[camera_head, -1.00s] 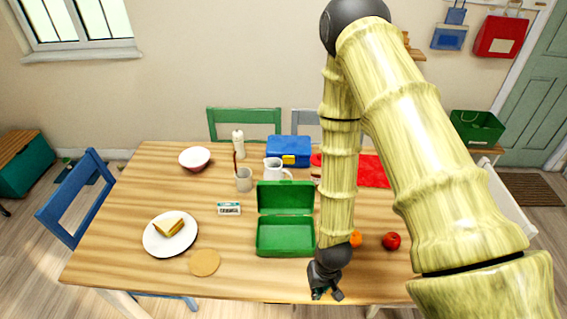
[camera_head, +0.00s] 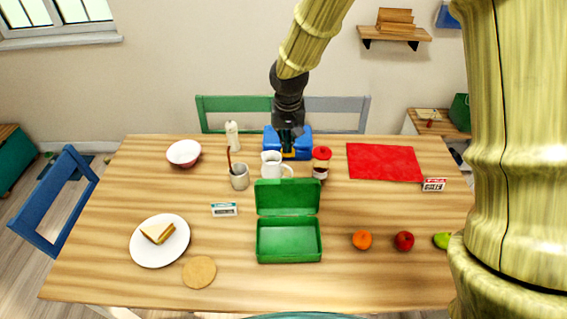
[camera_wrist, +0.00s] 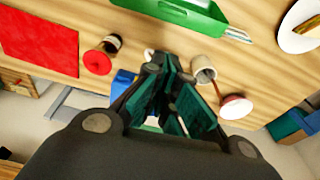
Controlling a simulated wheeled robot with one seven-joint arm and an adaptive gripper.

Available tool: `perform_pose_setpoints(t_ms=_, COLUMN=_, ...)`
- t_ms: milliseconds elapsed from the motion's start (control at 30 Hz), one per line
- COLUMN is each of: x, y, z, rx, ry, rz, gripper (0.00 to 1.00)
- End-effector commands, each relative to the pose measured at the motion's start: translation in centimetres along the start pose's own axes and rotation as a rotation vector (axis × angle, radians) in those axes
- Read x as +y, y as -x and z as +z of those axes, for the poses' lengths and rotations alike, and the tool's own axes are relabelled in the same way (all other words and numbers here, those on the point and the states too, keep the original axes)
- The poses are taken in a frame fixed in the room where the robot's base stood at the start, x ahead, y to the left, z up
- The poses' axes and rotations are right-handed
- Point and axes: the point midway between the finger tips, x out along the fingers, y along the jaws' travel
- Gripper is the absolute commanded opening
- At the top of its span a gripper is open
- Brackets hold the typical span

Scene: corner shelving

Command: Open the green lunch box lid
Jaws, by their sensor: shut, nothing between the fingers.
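The green lunch box (camera_head: 289,240) stands in the middle of the table, and its lid (camera_head: 287,197) is raised upright at the back, so the empty inside shows. A corner of the box also shows at the top of the wrist view (camera_wrist: 180,14). My gripper (camera_head: 288,153) is at the far side of the table, in front of the blue box and well behind the green lunch box. It is shut and empty, apart from the lid. In the wrist view, the fingers (camera_wrist: 172,75) point toward the table. Part of the blue box is hidden behind my gripper.
Close to my gripper are the blue box (camera_head: 303,143), a white pitcher (camera_head: 271,164), a red-lidded jar (camera_head: 321,162) and a cup (camera_head: 239,177). A plate with a sandwich (camera_head: 160,240) is at left. An orange (camera_head: 362,239) and apple (camera_head: 404,241) lie right of the lunch box.

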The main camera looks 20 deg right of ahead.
Motion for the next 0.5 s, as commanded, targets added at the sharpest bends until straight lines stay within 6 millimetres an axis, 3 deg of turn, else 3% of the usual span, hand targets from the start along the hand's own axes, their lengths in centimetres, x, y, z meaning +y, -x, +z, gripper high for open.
perform_pose_setpoints(t_ms=233, x=-0.2, y=-0.3, z=-0.4, rx=0.005, ry=-0.002, rz=0.008, gripper=0.00)
perform_pose_setpoints(t_ms=500, x=-0.2, y=-3.1, z=-0.5, rx=0.005, ry=0.000, rz=0.007, gripper=0.00)
